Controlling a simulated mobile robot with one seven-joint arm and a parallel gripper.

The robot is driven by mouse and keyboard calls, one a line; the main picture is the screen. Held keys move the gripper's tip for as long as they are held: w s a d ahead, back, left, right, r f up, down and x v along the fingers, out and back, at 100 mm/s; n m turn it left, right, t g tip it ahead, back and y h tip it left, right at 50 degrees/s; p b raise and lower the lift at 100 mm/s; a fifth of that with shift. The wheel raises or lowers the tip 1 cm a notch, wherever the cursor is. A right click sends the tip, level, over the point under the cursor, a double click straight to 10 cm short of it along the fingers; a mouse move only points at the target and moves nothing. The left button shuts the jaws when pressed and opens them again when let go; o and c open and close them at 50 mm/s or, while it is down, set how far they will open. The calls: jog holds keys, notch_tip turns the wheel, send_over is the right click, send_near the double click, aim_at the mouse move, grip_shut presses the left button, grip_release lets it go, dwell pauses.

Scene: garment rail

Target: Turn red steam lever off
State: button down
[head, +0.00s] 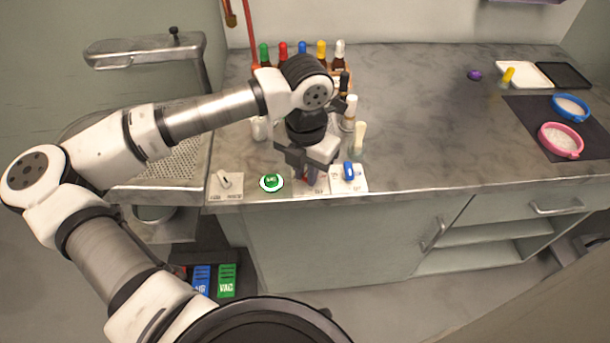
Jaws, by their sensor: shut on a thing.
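My gripper (310,168) points down at the front edge of the counter, between a green button (271,182) and a blue lever (349,172) on a white plate. It is shut on the red steam lever (311,178), of which only a little red shows beneath the fingers. The lever's white plate (310,189) is partly covered by the gripper. The lever's exact angle is hidden.
A white switch (223,181) sits left of the green button. Several colour-capped bottles (283,50) stand in a rack behind my wrist, and white-capped bottles (349,112) stand close right of it. The counter's middle right is clear.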

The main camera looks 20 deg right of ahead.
jog(key=n+b, duration=0.2)
jog(key=b, duration=0.1)
jog(key=n+b, duration=0.2)
jog(key=b, duration=0.1)
jog(key=shift+s+d+f, duration=0.2)
jog(key=shift+f, duration=0.15)
jog(key=n+b, duration=0.3)
jog(key=shift+s+d+r, duration=0.1)
jog(key=shift+d+r, duration=0.1)
jog(key=shift+r, duration=0.15)
jog(key=c, duration=1.4)
grip_release()
jog(key=shift+o, duration=0.2)
notch_tip(320, 180, up, 14)
jog(key=shift+b, duration=0.35)
